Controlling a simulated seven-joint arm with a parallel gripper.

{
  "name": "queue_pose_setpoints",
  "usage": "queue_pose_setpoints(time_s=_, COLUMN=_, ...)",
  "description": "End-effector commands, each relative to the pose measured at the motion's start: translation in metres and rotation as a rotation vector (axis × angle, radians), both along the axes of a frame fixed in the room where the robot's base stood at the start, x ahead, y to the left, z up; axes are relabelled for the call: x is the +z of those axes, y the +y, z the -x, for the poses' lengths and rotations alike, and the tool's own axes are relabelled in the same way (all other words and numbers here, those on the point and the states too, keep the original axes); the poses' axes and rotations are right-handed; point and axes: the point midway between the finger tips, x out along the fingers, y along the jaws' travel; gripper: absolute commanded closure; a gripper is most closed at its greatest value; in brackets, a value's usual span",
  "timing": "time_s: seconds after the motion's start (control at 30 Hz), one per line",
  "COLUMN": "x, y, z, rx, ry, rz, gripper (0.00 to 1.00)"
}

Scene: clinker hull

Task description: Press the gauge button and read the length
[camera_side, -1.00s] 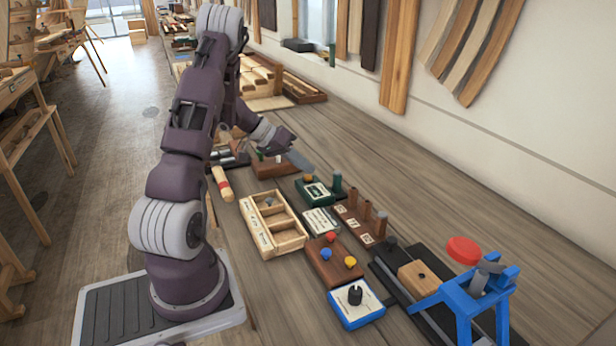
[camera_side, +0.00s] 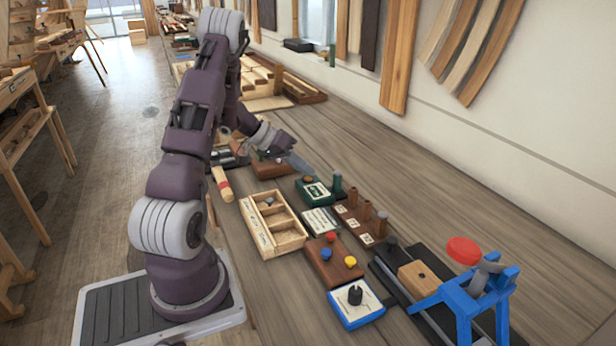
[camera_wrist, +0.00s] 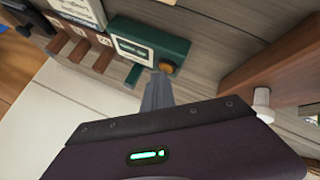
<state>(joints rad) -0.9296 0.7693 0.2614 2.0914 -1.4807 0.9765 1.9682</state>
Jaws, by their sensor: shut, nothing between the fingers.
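The gauge (camera_side: 317,191) is a small dark green box with a pale display, on the bench below and right of my gripper in the side view. Its round orange-brown button (camera_side: 308,178) is on top. In the wrist view the gauge (camera_wrist: 148,49) is above my fingers, with its button (camera_wrist: 166,67) at the lower right corner. My gripper (camera_side: 306,169) is shut and empty, its tips close to the button. In the wrist view the fingertips (camera_wrist: 158,75) overlap the button's edge; I cannot tell whether they touch it. The display is too small to read.
A white card (camera_side: 321,221) and a wooden block with brown pegs (camera_side: 359,223) stand close to the gauge. A divided wooden tray (camera_side: 262,232) is to the left. A brown board with coloured knobs (camera_side: 325,268) is nearer the camera. The bench toward the wall is clear.

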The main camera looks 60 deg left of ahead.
Motion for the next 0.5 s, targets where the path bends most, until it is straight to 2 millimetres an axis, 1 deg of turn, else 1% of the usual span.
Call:
queue_pose_setpoints(time_s=0.17, x=0.002, y=0.000, z=0.000, rx=-0.001, ry=0.001, rz=0.000, gripper=1.00)
queue_pose_setpoints(time_s=0.5, x=0.018, y=0.000, z=0.000, rx=-0.001, ry=0.001, rz=0.000, gripper=1.00)
